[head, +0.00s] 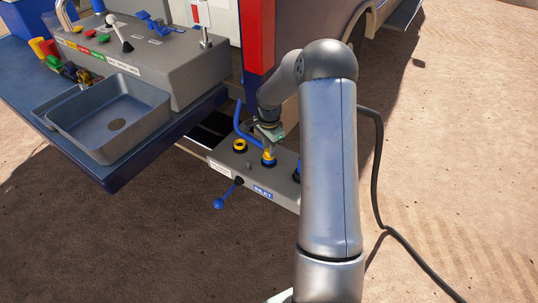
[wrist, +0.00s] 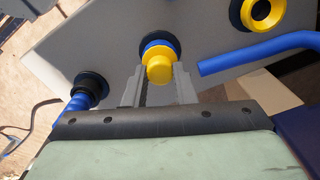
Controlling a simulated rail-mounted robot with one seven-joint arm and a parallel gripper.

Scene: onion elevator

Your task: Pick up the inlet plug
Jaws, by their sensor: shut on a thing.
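The inlet plug (head: 268,161) is a yellow knob with a blue collar on the sloped grey panel (head: 225,153). My gripper (head: 269,142) is over it from above in the head view. In the wrist view, the fingers of my gripper (wrist: 158,78) are on either side of the yellow knob of the plug (wrist: 159,70), shut on it. A dark ring shows around the blue collar on the panel. I cannot tell whether the plug is fully seated. My gripper hides part of the plug in the head view.
A yellow-ringed port (head: 240,146) and a blue bent handle (head: 244,128) are left of the plug. A black-and-blue hose fitting (wrist: 90,88) is on its other side. A blue-knobbed lever (head: 219,203) sticks out in front. A metal sink (head: 110,118) stands at left.

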